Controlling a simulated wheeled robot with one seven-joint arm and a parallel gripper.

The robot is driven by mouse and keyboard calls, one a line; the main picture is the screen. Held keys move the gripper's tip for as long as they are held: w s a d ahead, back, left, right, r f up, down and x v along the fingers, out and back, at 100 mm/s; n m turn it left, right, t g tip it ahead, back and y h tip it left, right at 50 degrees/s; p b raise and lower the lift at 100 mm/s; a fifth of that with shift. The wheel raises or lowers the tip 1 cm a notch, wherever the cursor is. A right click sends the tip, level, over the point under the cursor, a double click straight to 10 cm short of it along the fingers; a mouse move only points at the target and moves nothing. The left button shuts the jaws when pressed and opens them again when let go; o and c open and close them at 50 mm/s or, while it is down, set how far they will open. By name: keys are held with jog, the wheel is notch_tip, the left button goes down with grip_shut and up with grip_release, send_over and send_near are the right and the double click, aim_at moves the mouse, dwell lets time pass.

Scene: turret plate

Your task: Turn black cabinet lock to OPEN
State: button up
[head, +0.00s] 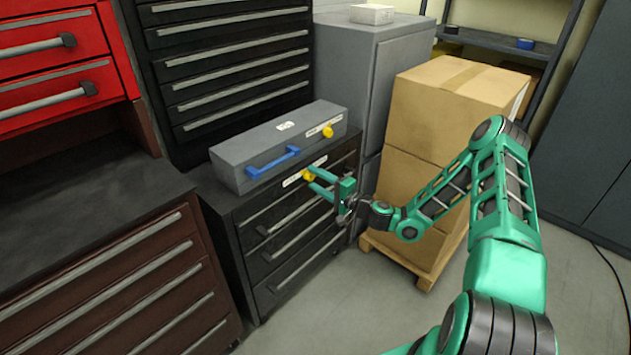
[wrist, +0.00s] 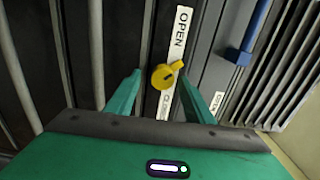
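The black cabinet (head: 290,240) stands low in the middle of the head view. Its yellow lock (head: 308,175) sits near the top of the front, beside a white label strip (head: 291,180). In the wrist view the yellow lock (wrist: 163,78) lies over the strip, with OPEN (wrist: 182,27) above it and a partly hidden word, apparently CLOSED, below. A small tab on the lock points up and right. My gripper (head: 320,183) is at the lock. In the wrist view its green fingers (wrist: 160,84) are spread, one on each side of the lock, with visible gaps.
A grey box (head: 240,160) with a blue handle (head: 272,163) and another yellow lock (head: 327,131) sits on the cabinet. Stacked cardboard boxes (head: 440,105) stand on a pallet to the right. Dark red drawers (head: 130,285) stand at left. Floor in front is clear.

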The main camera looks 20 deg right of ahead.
jog(key=shift+r, duration=0.1)
jog(key=v, duration=1)
jog(key=shift+s+d, duration=0.25)
